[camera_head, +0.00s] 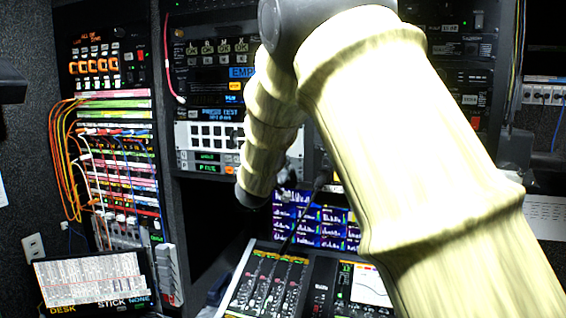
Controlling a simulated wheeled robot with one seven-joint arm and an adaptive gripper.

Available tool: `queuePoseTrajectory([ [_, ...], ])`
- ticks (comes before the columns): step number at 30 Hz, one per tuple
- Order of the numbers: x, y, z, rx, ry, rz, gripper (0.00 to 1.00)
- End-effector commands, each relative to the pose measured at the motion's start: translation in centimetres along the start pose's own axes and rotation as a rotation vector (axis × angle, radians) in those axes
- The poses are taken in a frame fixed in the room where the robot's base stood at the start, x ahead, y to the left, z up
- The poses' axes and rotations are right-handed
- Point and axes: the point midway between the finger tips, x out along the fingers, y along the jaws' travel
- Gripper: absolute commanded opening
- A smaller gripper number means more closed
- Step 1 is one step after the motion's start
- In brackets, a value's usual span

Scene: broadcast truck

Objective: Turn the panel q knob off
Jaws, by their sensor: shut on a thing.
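My arm crosses the middle and right of the view, bends at the top and comes down in front of the rack. My gripper (293,168) is small, dark and partly hidden behind my forearm, at the right end of a white-faced panel (183,147) with dark buttons. It is shut at the panel face, on what appears to be the panel q knob. The knob itself is hidden by the gripper and arm, so its angle cannot be told. No panel q label can be read.
A mixing console (262,290) and a lit multi-window screen (325,228) lie below my gripper. A patch bay (118,160) with orange and blue cables stands at the left. A tilted display (92,281) is at lower left. More rack units fill the right.

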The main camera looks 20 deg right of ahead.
Motion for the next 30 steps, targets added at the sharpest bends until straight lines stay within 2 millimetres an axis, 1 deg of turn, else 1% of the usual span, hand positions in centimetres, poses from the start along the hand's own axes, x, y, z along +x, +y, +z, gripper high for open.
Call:
queuePoseTrajectory([
  [1,0.05,0.21,-0.59,-0.027,0.009,0.004,0.00],
  [10,0.08,0.22,-0.49,-0.147,0.011,0.004,0.00],
  [27,0.11,0.25,-0.43,-0.175,0.010,0.004,0.00],
  [28,0.11,0.25,-0.43,-0.175,0.010,0.004,0.20],
  [30,0.10,0.24,-0.40,-0.175,0.009,0.004,0.33],
])
